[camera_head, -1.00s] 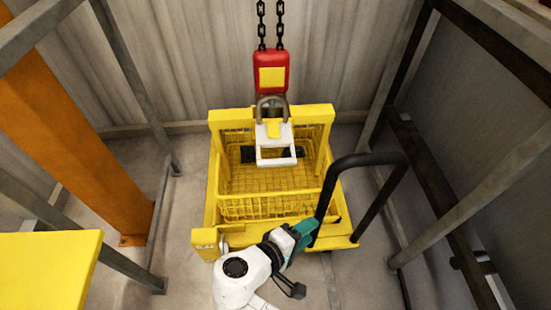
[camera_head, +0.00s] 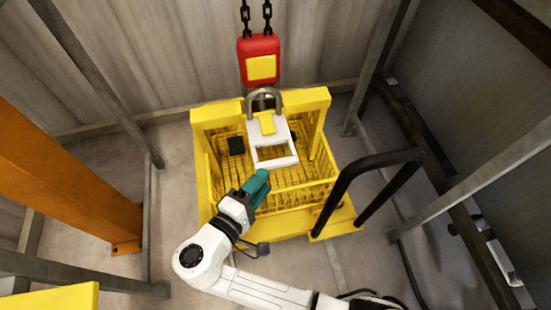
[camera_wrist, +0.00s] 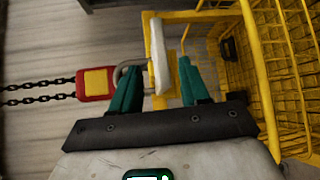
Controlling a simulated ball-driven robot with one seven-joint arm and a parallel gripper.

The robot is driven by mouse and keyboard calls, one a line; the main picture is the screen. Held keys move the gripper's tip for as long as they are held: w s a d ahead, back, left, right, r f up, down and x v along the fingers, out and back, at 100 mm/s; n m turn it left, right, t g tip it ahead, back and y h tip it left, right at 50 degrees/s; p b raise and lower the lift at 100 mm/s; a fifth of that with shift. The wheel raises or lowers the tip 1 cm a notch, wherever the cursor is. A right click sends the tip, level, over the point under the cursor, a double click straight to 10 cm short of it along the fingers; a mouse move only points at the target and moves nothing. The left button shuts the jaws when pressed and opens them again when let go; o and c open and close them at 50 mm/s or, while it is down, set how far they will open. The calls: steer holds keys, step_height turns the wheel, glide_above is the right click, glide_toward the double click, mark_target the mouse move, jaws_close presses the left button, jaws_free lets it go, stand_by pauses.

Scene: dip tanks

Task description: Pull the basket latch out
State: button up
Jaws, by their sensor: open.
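The yellow wire basket (camera_head: 207,185) stands on the floor ahead, with a black curved handle (camera_head: 352,170) on its right. The white latch (camera_head: 284,131), a frame with a yellow patch, is at the basket's back, under a grey metal shackle (camera_head: 264,92). My gripper (camera_head: 262,176), with green fingers, is just below the latch's lower bar. In the wrist view my gripper (camera_wrist: 160,75) is open, and the white latch (camera_wrist: 159,58) shows between its two fingers. I cannot tell whether they touch it.
A red hoist block (camera_head: 258,46) hangs on two black chains above the shackle. An orange post (camera_head: 70,165) stands at left. Grey frame bars (camera_head: 480,185) flank the basket at right. A yellow surface (camera_head: 50,299) is at lower left.

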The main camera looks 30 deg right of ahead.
mark_target(275, 167)
steer(key=x, duration=0.7)
steer(key=shift+w+d, duration=0.2)
steer(key=shift+d, duration=0.15)
jaws_close()
